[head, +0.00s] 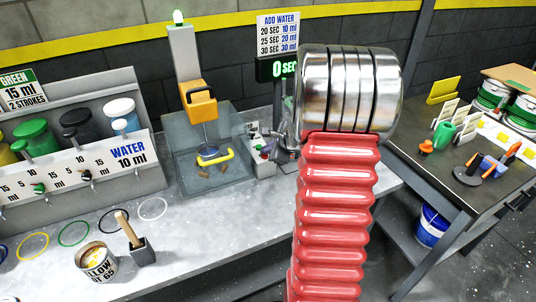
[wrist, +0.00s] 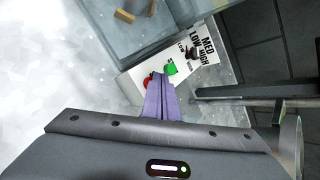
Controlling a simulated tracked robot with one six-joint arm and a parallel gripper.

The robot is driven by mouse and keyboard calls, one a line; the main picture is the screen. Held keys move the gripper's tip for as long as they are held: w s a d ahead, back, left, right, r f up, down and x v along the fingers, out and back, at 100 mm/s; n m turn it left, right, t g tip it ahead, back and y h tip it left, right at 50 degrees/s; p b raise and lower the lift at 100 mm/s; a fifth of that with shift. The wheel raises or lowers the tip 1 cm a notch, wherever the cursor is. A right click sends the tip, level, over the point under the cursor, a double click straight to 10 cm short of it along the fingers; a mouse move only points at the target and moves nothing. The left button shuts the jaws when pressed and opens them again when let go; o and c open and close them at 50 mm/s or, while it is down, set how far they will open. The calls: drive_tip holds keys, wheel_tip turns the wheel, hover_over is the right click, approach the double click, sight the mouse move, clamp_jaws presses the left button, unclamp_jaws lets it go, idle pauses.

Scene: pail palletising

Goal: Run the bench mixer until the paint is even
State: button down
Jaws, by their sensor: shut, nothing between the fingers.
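The bench mixer (head: 198,105) has an orange head on a grey column with a green lamp on top. Below the head, a yellow clamp (head: 215,156) shows inside a clear guard, with no can visible in it. The control box (head: 263,160) stands right of the guard. In the wrist view, it has a red button (wrist: 148,83), a green button (wrist: 171,68) and a black knob (wrist: 192,53) marked LOW, MED, HIGH. My gripper (wrist: 160,78) is shut and empty, its purple fingertips over the box between the two buttons; contact cannot be told.
A timer display (head: 284,69) reads 0 SEC under an ADD WATER sign (head: 278,34). A tint and water dispenser (head: 75,150) fills the left. A brush holder (head: 140,250) stands beside the can. A side table (head: 440,165) with tools is at right. The middle bench front is clear.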

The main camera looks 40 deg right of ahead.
sight(266, 157)
drive_tip(key=shift+f, duration=0.2)
idle(0.6)
drive_tip(key=shift+r, duration=0.95)
wheel_tip(266, 157, up, 5)
drive_tip(key=shift+r, duration=0.1)
idle(0.4)
drive_tip(key=shift+w, duration=0.1)
idle(0.6)
drive_tip(key=shift+a, duration=0.1)
